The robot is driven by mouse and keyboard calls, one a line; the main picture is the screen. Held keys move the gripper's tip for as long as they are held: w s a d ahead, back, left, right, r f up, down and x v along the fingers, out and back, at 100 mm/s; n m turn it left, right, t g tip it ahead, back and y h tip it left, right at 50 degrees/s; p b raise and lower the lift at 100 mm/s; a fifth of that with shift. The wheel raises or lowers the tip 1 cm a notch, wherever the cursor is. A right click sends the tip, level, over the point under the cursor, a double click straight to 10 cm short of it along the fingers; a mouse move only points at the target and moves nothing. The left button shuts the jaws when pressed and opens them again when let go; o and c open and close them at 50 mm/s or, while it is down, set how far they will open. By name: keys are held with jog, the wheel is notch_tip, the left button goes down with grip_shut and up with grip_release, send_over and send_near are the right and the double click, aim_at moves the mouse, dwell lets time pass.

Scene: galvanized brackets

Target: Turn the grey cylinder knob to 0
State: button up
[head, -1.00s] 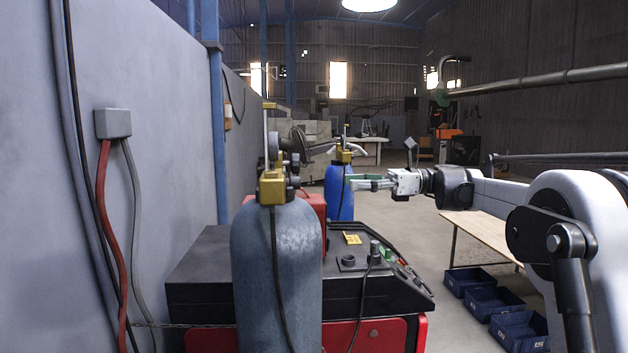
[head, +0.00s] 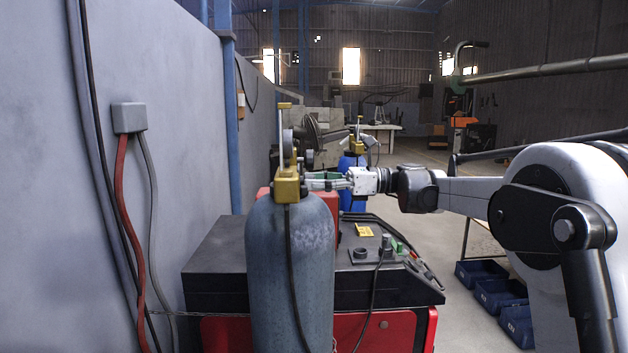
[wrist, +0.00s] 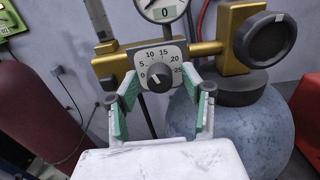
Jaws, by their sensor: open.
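The grey cylinder (head: 289,270) stands upright in the head view, with a brass valve and gauge assembly (head: 288,186) on top. In the wrist view the cylinder's rounded top (wrist: 240,125) is at the right. A dark round knob (wrist: 158,79) sits on a light plate marked 0, 5, 10, 15, 20 and 25. Its white mark points to the upper left, near 0 and 5; the exact setting is hard to tell. My gripper (wrist: 161,98) is open, its green-padded fingers on either side of the knob with gaps. My gripper (head: 308,181) is beside the brass valve in the head view.
A dark red cylinder (wrist: 38,110) is at left. A blue cylinder (head: 352,175) stands behind the black-topped red machine (head: 215,275).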

grip_shut()
dwell(0.3)
jog(key=shift+n+b, duration=0.3)
jog(key=n+b, duration=0.1)
jog(key=n, duration=0.2)
jog(key=shift+f+b, duration=0.1)
jog(key=shift+b, duration=0.25)
jog(key=n+b, duration=0.1)
jog(key=n, duration=0.3)
jog(key=shift+w+b, duration=0.1)
jog(key=shift+b, duration=0.3)
jog(key=n+b, duration=0.1)
jog(key=n, duration=0.4)
jog(key=shift+r+n+b, duration=0.2)
jog(key=shift+n+b, duration=0.2)
jog(key=shift+n, duration=1.3)
